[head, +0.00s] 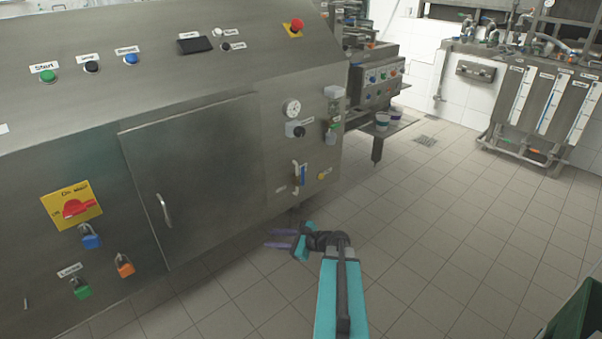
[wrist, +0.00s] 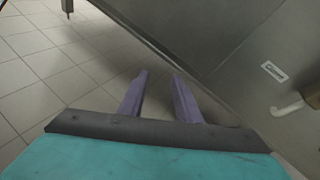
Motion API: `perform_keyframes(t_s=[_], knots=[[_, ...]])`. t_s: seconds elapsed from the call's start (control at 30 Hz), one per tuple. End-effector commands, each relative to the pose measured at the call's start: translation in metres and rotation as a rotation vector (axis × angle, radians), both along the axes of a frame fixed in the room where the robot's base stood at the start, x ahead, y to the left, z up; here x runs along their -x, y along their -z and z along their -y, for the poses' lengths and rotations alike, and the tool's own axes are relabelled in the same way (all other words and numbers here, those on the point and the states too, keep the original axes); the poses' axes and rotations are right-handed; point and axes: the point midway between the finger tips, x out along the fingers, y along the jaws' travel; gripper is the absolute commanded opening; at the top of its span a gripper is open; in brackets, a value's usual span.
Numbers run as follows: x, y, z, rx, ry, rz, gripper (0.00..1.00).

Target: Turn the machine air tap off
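The air tap (head: 299,176) sits low on the right part of the steel machine front, with a small label beside it. It shows a blue lever and pale and brownish parts; its exact setting is too small to tell. In the wrist view, a white bent part with a brownish piece, likely the tap (wrist: 288,108), shows at the right edge, partly cut off. My gripper (head: 280,238) is open and empty, below and a little left of the tap, apart from it. In the wrist view its two purple fingers (wrist: 160,78) stand apart with nothing between them.
The machine front (head: 200,150) carries a closed door with a handle, a gauge (head: 292,108), a red-yellow switch (head: 76,207) and hanging padlocks. Tiled floor (head: 430,230) is clear; a green crate (head: 580,318) is at bottom right.

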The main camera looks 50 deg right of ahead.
Motion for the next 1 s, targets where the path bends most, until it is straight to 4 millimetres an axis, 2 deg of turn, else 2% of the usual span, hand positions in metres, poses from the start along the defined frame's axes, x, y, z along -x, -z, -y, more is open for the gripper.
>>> perform_keyframes(t_s=[0.03,0.2,0.3,0.43,0.6,1.0], knots=[[0.004,-0.019,0.025,-0.034,0.058,0.03,0.3],[0.026,-0.077,0.097,-0.167,0.234,0.14,0.3],[0.042,-0.108,0.134,-0.236,0.318,0.206,0.3],[0.063,-0.139,0.17,-0.305,0.395,0.275,0.3],[0.077,-0.158,0.19,-0.348,0.439,0.32,0.3],[0.078,-0.159,0.192,-0.353,0.443,0.326,0.3]])
